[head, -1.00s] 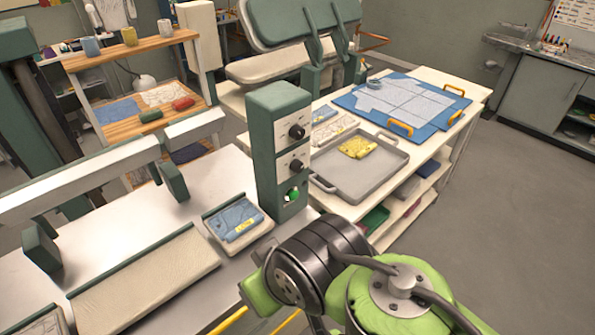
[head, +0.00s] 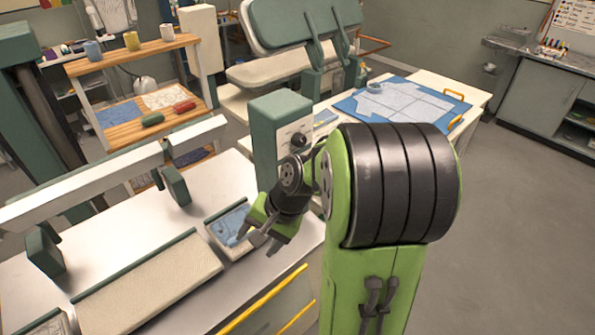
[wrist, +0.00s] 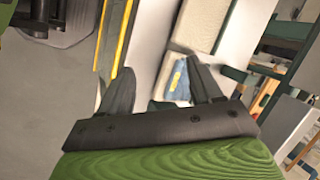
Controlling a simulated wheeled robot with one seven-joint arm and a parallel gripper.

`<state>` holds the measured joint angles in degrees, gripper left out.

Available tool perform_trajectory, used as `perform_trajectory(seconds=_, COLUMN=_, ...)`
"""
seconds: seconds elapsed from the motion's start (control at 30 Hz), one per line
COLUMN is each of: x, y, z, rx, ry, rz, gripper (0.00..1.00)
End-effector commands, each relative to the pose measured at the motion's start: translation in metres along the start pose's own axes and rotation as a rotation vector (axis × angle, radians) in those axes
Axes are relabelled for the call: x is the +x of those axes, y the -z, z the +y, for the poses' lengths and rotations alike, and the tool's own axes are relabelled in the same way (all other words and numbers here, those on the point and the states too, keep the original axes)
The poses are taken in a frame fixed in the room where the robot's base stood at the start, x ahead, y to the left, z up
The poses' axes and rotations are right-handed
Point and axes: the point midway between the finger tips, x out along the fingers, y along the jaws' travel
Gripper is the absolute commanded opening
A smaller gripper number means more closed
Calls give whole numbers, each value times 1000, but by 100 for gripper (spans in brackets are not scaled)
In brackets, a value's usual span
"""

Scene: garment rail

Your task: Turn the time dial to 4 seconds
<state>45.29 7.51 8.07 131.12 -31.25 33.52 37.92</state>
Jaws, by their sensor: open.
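The lower dial and the green button are hidden behind my arm. The dial markings are too small to read, so I cannot tell which dial is for time. My gripper (head: 256,241) is open and points down in front of the box, over the small tray, apart from the dials. In the wrist view its fingers (wrist: 159,68) are spread with nothing held.
A folded blue cloth (head: 228,223) lies in the small tray below my gripper. A long padded board (head: 150,283) is to its left. A yellow rail (head: 268,298) runs along the worktop's front edge. A blue mat (head: 400,100) lies on the table behind.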

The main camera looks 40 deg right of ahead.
Motion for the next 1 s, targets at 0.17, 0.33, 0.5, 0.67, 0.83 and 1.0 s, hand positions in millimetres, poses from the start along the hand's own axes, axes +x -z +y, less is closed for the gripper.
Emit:
perform_trajectory(seconds=0.17, x=18, y=72, z=31, rx=580, ry=299, rz=-151, gripper=64)
perform_trajectory(seconds=0.33, x=5, y=136, z=80, rx=1121, ry=708, rz=-301, gripper=64)
perform_trajectory(seconds=0.5, x=-25, y=180, z=143, rx=1503, ry=1131, rz=-449, gripper=64)
perform_trajectory(seconds=0.67, x=-38, y=192, z=170, rx=1615, ry=1299, rz=-514, gripper=64)
perform_trajectory(seconds=0.83, x=-30, y=204, z=150, rx=1613, ry=1299, rz=-521, gripper=64)
perform_trajectory(seconds=1.0, x=-15, y=225, z=115, rx=1612, ry=1296, rz=-519, gripper=64)
